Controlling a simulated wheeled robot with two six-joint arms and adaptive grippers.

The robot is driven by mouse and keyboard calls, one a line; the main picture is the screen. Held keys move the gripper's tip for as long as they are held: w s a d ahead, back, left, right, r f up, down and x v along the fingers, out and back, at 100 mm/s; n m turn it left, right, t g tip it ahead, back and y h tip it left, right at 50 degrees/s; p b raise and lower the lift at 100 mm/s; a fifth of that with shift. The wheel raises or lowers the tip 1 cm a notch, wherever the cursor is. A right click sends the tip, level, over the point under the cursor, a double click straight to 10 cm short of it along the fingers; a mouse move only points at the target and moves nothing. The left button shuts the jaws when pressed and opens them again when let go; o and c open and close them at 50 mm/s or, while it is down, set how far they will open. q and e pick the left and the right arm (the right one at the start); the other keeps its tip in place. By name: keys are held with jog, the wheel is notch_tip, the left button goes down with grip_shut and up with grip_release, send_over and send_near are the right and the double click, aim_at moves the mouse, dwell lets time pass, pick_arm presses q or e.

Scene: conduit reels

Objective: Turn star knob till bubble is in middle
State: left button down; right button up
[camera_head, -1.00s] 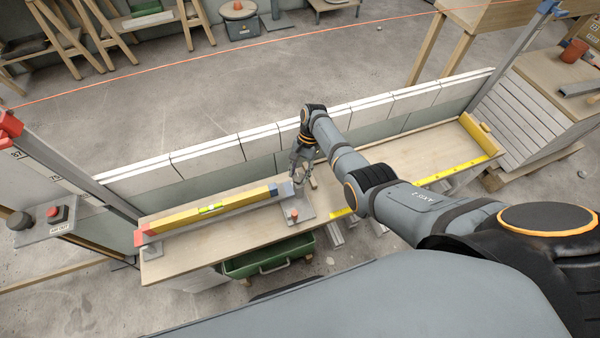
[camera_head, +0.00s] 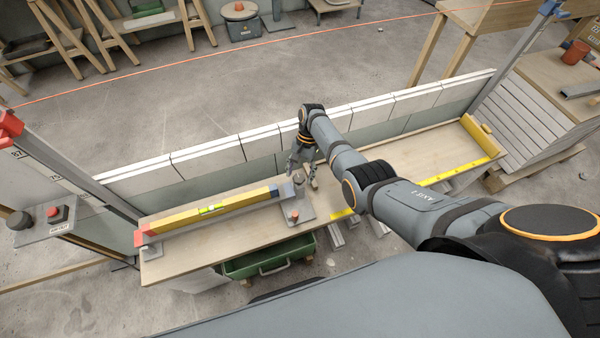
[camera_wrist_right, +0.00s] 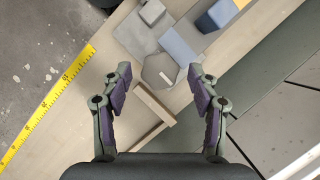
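A yellow spirit level (camera_head: 222,206) lies on the wooden bench with a red end at left and a blue end at right. Its green vial (camera_head: 210,209) shows, but the bubble is too small to place. The grey knob (camera_head: 299,186) stands by the blue end; in the right wrist view the grey hexagonal knob top (camera_wrist_right: 159,71) sits over the grey base plate. My right gripper (camera_head: 303,172) is at the knob. In the wrist view its fingers (camera_wrist_right: 160,78) are spread, one on either side of the knob, with gaps showing. My left gripper is out of view.
A yellow measuring tape (camera_head: 455,172) lies along the bench front. A pale block wall (camera_head: 215,156) runs behind. A green crate (camera_head: 268,262) is below, and a red button box (camera_head: 55,214) is at left.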

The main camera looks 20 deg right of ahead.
jog(key=v, duration=1.2)
